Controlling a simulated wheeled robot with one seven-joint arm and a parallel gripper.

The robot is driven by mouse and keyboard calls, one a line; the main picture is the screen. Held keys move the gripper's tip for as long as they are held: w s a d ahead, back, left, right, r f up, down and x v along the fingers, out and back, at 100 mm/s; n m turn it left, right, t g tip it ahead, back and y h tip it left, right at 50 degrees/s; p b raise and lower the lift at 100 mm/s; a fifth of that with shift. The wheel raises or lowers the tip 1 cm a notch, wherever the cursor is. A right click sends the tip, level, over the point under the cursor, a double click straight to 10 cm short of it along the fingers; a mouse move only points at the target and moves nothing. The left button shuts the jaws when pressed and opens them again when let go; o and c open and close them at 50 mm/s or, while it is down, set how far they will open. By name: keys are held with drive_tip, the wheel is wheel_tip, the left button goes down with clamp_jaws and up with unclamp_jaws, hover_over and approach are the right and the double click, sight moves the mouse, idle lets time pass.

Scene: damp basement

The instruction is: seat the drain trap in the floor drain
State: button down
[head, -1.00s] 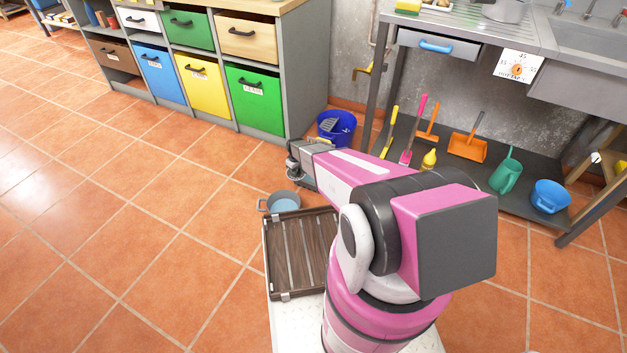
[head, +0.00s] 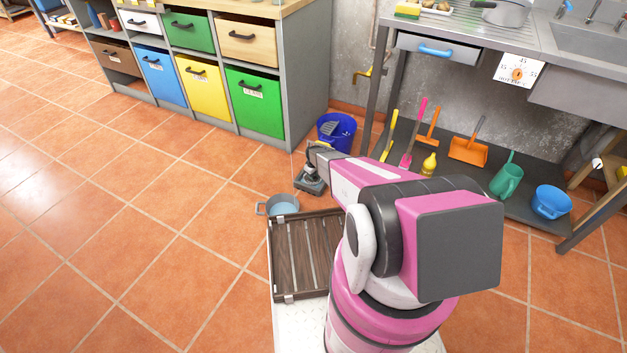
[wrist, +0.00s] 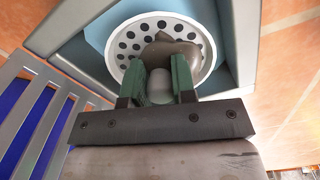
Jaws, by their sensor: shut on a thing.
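My gripper (wrist: 160,85) is shut on the drain trap and holds it by a small grey upright part between its green fingers. The trap seems to be the pale round piece with dark holes (wrist: 133,44) in the wrist view, with a grey-brown lump on it partly behind the fingers. Around and below it is the square floor drain (wrist: 235,35), with blue-grey sloping walls. I cannot tell whether the trap touches the drain.
A blue bucket (head: 345,138) stands just behind the drain. A grey-blue pan (head: 283,205) and a dark slatted wooden tray (head: 290,262) are nearer me. Cabinets with coloured drawers (head: 255,98) stand at the back left. Open tiles lie to the left.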

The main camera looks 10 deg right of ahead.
drive_tip(key=shift+f, duration=1.3)
drive_tip(key=shift+f, duration=0.2)
drive_tip(key=c, duration=0.9)
unclamp_jaws()
drive_tip(key=shift+c, duration=0.2)
wheel_tip(320, 180, up, 12)
drive_tip(key=shift+s+f, duration=0.1)
drive_tip(key=s+r+m, duration=0.3)
drive_tip(key=s+r, duration=1.5)
drive_tip(key=r, duration=0.3)
drive_tip(key=s+r+m, duration=0.4)
drive_tip(key=s+r, duration=1.5)
drive_tip(key=r, duration=0.2)
drive_tip(key=shift+r, duration=0.25)
